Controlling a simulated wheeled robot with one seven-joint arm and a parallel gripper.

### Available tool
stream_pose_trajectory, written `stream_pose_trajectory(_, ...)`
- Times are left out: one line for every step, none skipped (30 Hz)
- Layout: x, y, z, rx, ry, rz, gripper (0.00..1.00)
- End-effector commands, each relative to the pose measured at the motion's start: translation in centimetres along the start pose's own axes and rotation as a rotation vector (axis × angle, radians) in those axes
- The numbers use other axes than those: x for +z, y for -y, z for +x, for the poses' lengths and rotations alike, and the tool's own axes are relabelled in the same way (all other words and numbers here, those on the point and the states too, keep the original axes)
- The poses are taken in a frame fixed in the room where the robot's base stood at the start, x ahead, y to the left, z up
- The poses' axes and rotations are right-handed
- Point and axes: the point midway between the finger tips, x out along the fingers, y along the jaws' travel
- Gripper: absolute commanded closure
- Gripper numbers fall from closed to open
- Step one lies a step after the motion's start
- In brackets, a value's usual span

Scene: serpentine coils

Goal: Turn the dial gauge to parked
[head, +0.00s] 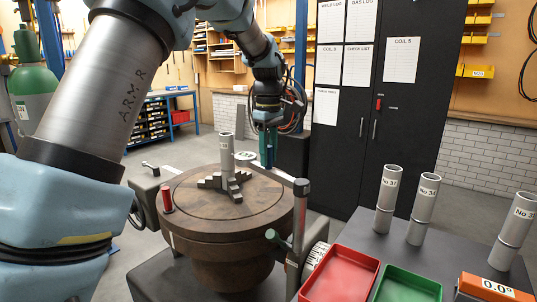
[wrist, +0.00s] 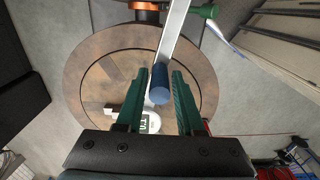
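The dial gauge (head: 246,156) is a white round dial over the brown turntable, beside an upright grey pipe. It also shows in the wrist view (wrist: 148,123), with a small green display, at the end of a silver bar (wrist: 175,35) that carries a blue grip (wrist: 160,86). In the head view the bar runs toward a dark-capped post (head: 301,187) at the table's right edge. My gripper (head: 268,163) points down over the bar. Contact cannot be told.
The grey pipe (head: 226,152) stands in a chuck on the turntable (head: 265,205). A red peg (head: 167,198) is at the turntable's left. Red (head: 340,275) and green (head: 408,287) trays, several numbered tubes and an orange readout (head: 490,289) occupy the right bench. A black cabinet (head: 400,120) stands behind.

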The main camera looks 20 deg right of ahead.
Motion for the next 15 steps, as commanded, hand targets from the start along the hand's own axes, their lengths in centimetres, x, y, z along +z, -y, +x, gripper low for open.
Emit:
stream_pose_trajectory(0.0,0.0,-0.01,0.0,0.0,0.0,0.7)
stream_pose_trajectory(0.0,0.0,-0.01,0.0,0.0,0.0,0.73)
stream_pose_trajectory(0.0,0.0,-0.02,0.0,0.0,0.0,0.78)
stream_pose_trajectory(0.0,0.0,-0.02,0.0,0.0,0.0,0.81)
stream_pose_trajectory(0.0,0.0,-0.02,0.0,0.0,0.0,0.85)
stream_pose_trajectory(0.0,0.0,-0.02,0.0,0.0,0.0,0.89)
stream_pose_trajectory(0.0,0.0,-0.02,0.0,0.0,0.0,0.93)
stream_pose_trajectory(0.0,0.0,-0.02,0.0,0.0,0.0,0.96)
stream_pose_trajectory(0.0,0.0,-0.02,0.0,0.0,0.0,1.0)
stream_pose_trajectory(0.0,0.0,-0.03,0.0,0.0,0.0,1.0)
stream_pose_trajectory(0.0,0.0,-0.03,0.0,0.0,0.0,1.0)
stream_pose_trajectory(0.0,0.0,-0.03,0.0,0.0,0.0,1.0)
stream_pose_trajectory(0.0,0.0,-0.03,0.0,0.0,0.0,1.0)
stream_pose_trajectory(0.0,0.0,-0.03,0.0,0.0,0.0,1.0)
stream_pose_trajectory(0.0,0.01,-0.03,0.0,0.0,0.0,1.0)
